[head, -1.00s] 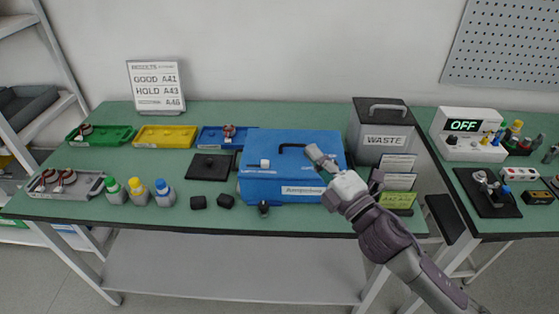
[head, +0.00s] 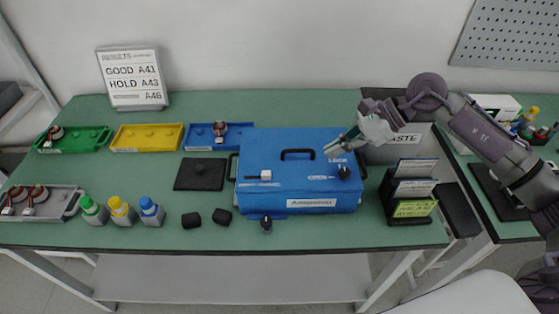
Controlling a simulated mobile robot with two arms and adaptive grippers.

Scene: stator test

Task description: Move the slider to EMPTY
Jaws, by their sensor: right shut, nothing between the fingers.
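The blue box (head: 262,150) stands on the green table with a black handle on its lid. A small white slider knob (head: 265,175) sits on the left part of its sloped front panel. The lettering beside the slider is too small to read. My right gripper (head: 336,148) is shut and empty above the box's right end, well to the right of the slider. A black rotary knob (head: 344,172) is just below the gripper. My left gripper is not in view.
A WASTE bin (head: 412,145) and a black card rack (head: 408,195) stand right of the box. Green, yellow and blue trays, a black pad (head: 200,174), capped bottles and a grey tray with parts lie left. A black knob (head: 266,224) is in front.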

